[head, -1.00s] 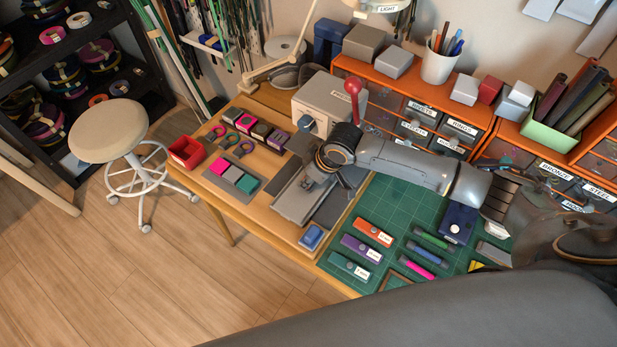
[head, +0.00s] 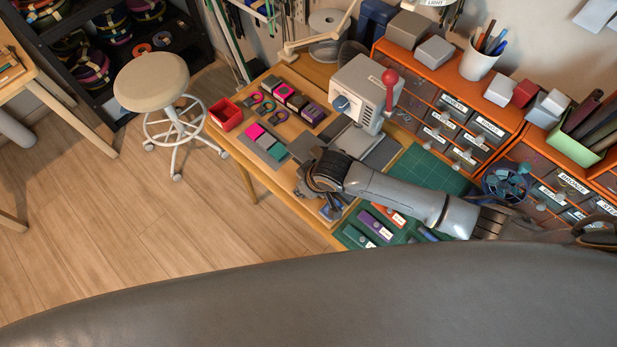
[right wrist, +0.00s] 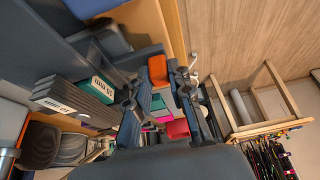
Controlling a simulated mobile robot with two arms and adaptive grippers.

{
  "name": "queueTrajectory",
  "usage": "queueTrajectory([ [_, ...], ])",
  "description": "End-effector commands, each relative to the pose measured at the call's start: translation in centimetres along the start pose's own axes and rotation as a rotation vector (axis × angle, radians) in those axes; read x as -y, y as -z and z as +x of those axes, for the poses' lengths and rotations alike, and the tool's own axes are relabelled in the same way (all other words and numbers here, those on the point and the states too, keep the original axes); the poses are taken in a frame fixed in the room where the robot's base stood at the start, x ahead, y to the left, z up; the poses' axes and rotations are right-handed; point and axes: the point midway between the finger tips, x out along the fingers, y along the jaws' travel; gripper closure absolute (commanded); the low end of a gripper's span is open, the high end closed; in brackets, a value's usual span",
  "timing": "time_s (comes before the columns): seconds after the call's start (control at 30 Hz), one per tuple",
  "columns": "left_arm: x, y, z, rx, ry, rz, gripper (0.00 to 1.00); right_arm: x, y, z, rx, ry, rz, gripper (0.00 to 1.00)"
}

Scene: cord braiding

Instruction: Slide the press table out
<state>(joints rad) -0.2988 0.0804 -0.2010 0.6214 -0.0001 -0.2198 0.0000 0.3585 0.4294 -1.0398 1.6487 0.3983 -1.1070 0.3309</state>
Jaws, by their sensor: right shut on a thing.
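The press (head: 358,90) is a pale grey box with a red-knobbed lever, standing at the back of the wooden bench. Bare grey metal (head: 354,141) shows in front of it. My right gripper (head: 328,203) is over the front end of the press slide, well out from the press body. My left gripper is not in view.
A red bin (head: 226,114) and colored blocks (head: 265,142) sit left of the press. A green cutting mat (head: 425,172) with labelled bars lies to the right. Orange drawer units (head: 420,65) stand behind. A stool (head: 152,82) stands on open floor at left.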

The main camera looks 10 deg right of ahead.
Motion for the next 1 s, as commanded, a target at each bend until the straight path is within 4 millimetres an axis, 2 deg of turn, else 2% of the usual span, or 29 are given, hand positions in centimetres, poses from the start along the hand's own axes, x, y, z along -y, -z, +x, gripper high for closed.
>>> queueTrajectory([
  [0.17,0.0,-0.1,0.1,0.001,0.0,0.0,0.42,0.3,0.0,0.1,0.0,0.008,0.0,1.0],
  [0.2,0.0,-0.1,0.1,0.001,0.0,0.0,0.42,0.3,0.0,0.1,-0.001,0.008,0.0,0.72],
  [0.27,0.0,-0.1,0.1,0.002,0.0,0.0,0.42,0.3,0.0,0.1,-0.001,0.007,0.0,0.59],
  [0.3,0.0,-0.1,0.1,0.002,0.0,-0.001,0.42,0.3,0.0,0.1,-0.001,0.007,0.0,0.57],
  [0.67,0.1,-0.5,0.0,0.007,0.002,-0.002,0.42,0.1,0.0,-0.2,-0.002,0.004,0.0,0.57],
  [0.87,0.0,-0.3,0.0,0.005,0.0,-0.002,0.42,0.1,0.1,-2.2,-0.004,0.005,-0.001,0.57],
  [1.0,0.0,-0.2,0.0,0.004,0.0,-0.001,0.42,0.1,0.1,-4.5,-0.004,0.005,0.0,0.57],
])
